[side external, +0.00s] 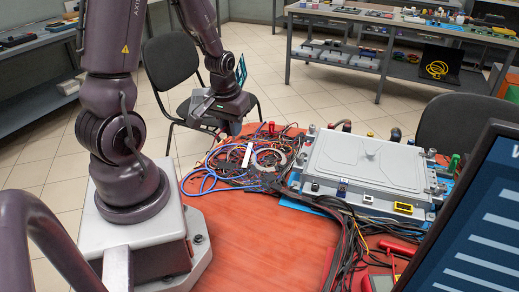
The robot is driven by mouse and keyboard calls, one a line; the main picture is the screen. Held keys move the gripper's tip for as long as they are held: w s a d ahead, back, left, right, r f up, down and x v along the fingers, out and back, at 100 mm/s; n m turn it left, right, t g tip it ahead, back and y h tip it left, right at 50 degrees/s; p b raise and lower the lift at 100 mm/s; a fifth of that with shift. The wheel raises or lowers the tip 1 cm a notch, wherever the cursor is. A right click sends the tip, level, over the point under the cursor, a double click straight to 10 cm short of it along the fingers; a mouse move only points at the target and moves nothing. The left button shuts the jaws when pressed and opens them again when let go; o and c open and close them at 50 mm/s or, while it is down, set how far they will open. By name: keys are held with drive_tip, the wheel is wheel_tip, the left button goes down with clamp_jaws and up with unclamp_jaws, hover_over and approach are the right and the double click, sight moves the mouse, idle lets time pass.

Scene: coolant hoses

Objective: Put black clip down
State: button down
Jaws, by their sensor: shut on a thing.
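The coolant hoses are hard to tell apart in the tangle of blue, black and red lines (207,178) on the table. A large grey lidded case (368,160) lies to the right of the tangle.
The red table (265,240) is bare in front of the tangle. Black cables (350,235) run along the front of the case. A monitor (470,225) blocks the lower right. Chairs (170,62) stand behind the table.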

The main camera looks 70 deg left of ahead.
drive_tip(key=w+a+f, duration=0.4)
drive_tip(key=w+a, duration=0.1)
drive_tip(key=w, duration=0.1)
hover_over(261, 150)
drive_tip(key=s+d, duration=0.1)
wheel_tip(261, 150, down, 5)
drive_tip(key=shift+w+a+f, duration=0.1)
drive_tip(key=shift+f, duration=0.15)
drive_tip(key=shift+w+a+f, duration=0.1)
drive_tip(key=shift+f, duration=1.55)
drive_tip(key=shift+f, duration=0.15)
drive_tip(key=c, duration=1)
unclamp_jaws()
